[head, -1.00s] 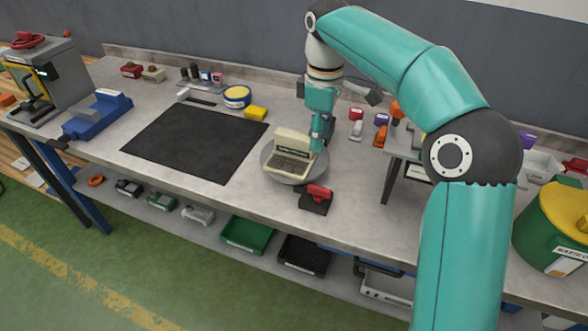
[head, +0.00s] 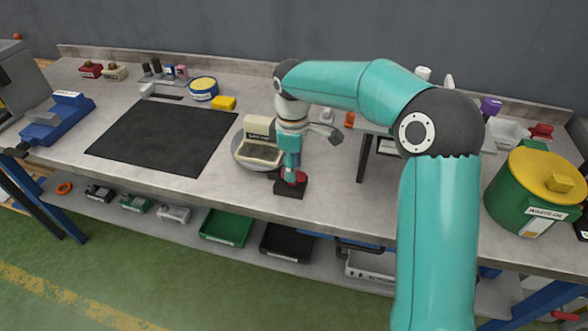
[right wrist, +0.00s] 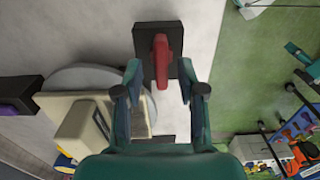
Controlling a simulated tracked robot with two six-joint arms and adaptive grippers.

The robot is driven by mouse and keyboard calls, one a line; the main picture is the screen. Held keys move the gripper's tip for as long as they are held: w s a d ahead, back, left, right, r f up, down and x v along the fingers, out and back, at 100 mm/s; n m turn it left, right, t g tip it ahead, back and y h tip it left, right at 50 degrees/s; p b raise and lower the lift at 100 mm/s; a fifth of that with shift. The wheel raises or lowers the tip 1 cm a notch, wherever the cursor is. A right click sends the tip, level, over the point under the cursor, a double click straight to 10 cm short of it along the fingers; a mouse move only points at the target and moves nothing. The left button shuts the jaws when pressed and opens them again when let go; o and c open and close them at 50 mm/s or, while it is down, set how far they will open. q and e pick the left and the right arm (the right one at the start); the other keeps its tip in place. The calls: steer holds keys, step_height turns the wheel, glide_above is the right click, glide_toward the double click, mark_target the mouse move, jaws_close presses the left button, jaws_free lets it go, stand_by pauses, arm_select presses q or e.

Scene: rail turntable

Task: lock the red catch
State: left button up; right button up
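The red catch (right wrist: 161,60) has a red lever on a dark square base (head: 290,188), near the bench's front edge beside the turntable. My right gripper (head: 291,173) is directly above it in the head view and partly hides the lever. In the right wrist view the two fingers of the right gripper (right wrist: 163,93) are spread apart, with the lever's near end between their tips. I cannot tell whether they touch it. The grey round turntable (head: 240,158) carries a cream machine (head: 259,133) just left of the catch. My left gripper is not in view.
A black mat (head: 165,135) lies left of the turntable. A yellow block (head: 223,103) and a yellow-blue tin (head: 204,88) stand behind. A green waste-oil bin (head: 520,195) stands at the right. The bench front right of the catch is clear.

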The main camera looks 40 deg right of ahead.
steer(key=shift+f, duration=0.65)
jaws_close()
